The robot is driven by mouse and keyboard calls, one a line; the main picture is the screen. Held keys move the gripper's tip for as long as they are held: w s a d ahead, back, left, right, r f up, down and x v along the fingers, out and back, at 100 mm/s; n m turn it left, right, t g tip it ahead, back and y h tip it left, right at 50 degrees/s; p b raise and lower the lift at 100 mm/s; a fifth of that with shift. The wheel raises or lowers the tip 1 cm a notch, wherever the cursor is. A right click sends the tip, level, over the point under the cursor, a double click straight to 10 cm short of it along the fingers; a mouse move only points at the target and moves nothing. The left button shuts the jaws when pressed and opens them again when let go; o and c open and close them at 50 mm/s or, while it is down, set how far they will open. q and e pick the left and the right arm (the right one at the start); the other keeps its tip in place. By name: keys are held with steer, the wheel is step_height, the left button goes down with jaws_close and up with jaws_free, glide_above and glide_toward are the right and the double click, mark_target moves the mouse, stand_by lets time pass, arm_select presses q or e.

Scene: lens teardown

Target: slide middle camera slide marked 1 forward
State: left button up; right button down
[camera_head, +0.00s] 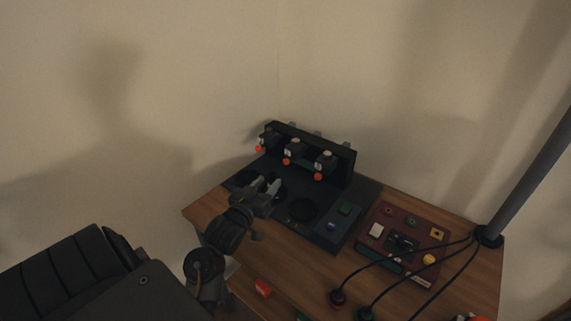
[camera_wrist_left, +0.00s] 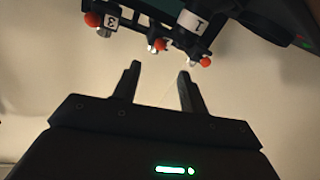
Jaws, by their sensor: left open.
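A dark stand holds three small black camera slides, each with an orange-red knob. The middle camera slide (camera_head: 294,149) sits between the other two in the head view, its knob low at its front. In the left wrist view a white face marked 1 (camera_wrist_left: 191,21) shows, upside down; which knob belongs to it is hard to tell. My left gripper (camera_head: 268,187) is open and empty, in front of the stand and below the slides. In the left wrist view its fingertips (camera_wrist_left: 159,69) point towards the knobs, with a gap before them. My right gripper is out of view.
The right-hand slide (camera_head: 326,161) and the left-hand slide (camera_head: 268,139) flank the middle one closely. A slide face marked 3 (camera_wrist_left: 110,20) shows in the wrist view. A reddish panel (camera_head: 381,211) with cables lies to the right on the wooden table (camera_head: 480,274).

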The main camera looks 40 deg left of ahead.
arm_select(q)
steer(key=x, duration=1)
steer(key=shift+f+p, duration=0.1)
steer(key=shift+p, duration=0.2)
steer(key=shift+c, duration=0.4)
jaws_close()
